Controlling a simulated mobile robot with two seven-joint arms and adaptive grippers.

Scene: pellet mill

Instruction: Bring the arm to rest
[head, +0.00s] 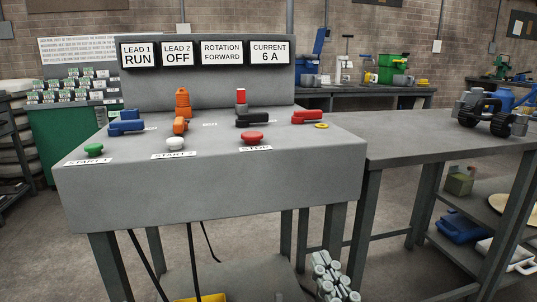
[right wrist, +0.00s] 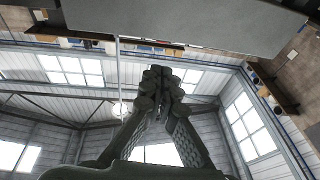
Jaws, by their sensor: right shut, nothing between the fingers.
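My right gripper (head: 323,257) shows at the bottom of the head view, low in front of the grey control console (head: 215,190) and below its top. In the right wrist view its fingers (right wrist: 162,75) are together with nothing between them. It touches nothing that I can see. My left gripper is not in view. The console's display panel (head: 203,53) reads LEAD 1 RUN, LEAD 2 OFF, ROTATION FORWARD, CURRENT 6 A. A green button (head: 94,149), a white button (head: 175,144) and a red stop button (head: 252,137) line its front.
Blue (head: 126,124), orange (head: 181,112), black (head: 252,119) and red (head: 306,117) controls stand on the console. A grey table (head: 415,135) adjoins on the right, bearing a dark roller-like assembly (head: 485,108). Console legs and hanging cables are close to my gripper. Open floor shows between the legs.

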